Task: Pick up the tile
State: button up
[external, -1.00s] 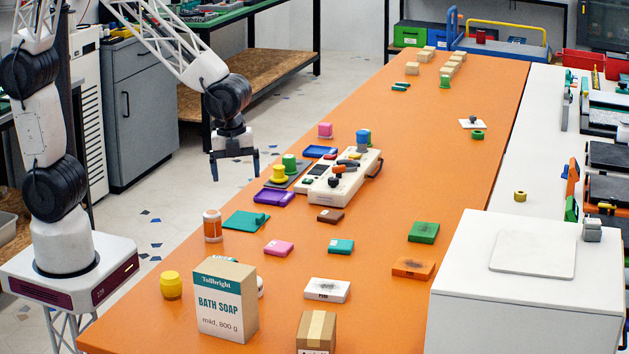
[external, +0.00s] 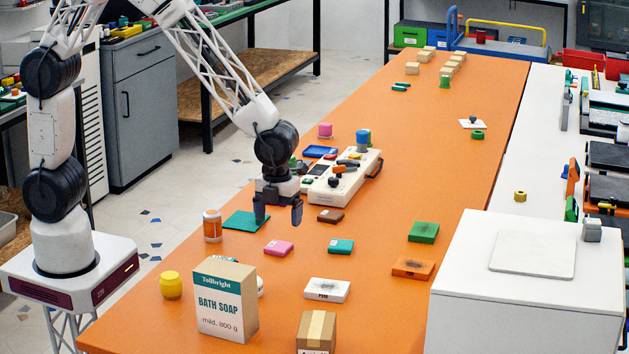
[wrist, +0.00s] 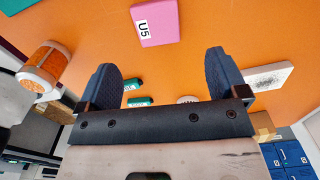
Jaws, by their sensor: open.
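Several flat tiles lie on the orange table. A pink tile (external: 279,248) lies just below my gripper in the external view; the wrist view shows this pink tile (wrist: 155,22) with a U5 label, beyond the fingertips. A teal tile (external: 341,246), a brown tile (external: 330,216), a white tile (external: 327,290), a green tile (external: 423,232) and an orange tile (external: 412,267) lie around it. My gripper (external: 279,214) is open and empty above the table; its fingers also show in the wrist view (wrist: 163,70). The pictures do not show which tile is meant.
An orange jar (external: 212,226) and a teal mat (external: 245,222) are left of my gripper. A Bath Soap box (external: 224,298) and a yellow jar (external: 171,285) stand nearer. A control box (external: 342,184) is behind. The table's far middle is largely clear.

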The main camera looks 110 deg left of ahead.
aim_at(278, 246)
jog(key=shift+f, duration=0.15)
jog(key=shift+f, duration=1.15)
jog(key=shift+f, duration=0.15)
jog(key=shift+s+f, duration=0.15)
jog(key=shift+f, duration=2.3)
jog(key=c, duration=1)
jog(key=shift+r, duration=0.1)
notch_tip(278, 246, up, 10)
